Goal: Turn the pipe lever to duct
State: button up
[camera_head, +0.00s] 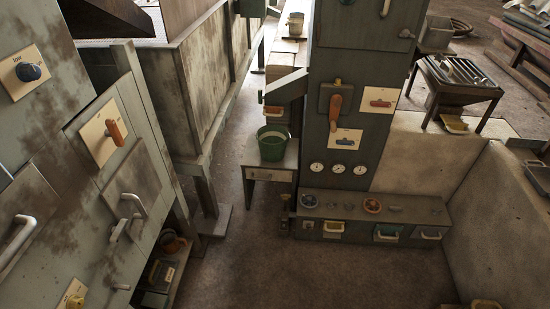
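Several levers show, and I cannot tell which one is the pipe lever. An orange lever (116,132) sits tilted on a cream plate on the left cabinet. An orange-brown lever (335,111) hangs roughly upright on a dark plate on the tall grey-green column. Beside it, another orange lever (381,103) lies nearly level on a cream plate. Lettering on these plates is too small to read, so no duct mark can be made out. My gripper is not recognisable in view.
A green bucket (272,144) stands on a small table. Gauges (339,168) sit above a low drawer bench (370,215). The brown floor (300,275) in front is clear.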

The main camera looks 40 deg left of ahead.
aim_at(344, 142)
jog(key=u, duration=0.65)
jog(key=i, duration=0.55)
jog(key=u, duration=0.5)
jog(key=k, duration=0.5)
jog(key=z, duration=0.3)
jog(key=i, duration=0.25)
jog(key=u, duration=0.4)
jog(key=i, duration=0.7)
jog(key=u, duration=0.65)
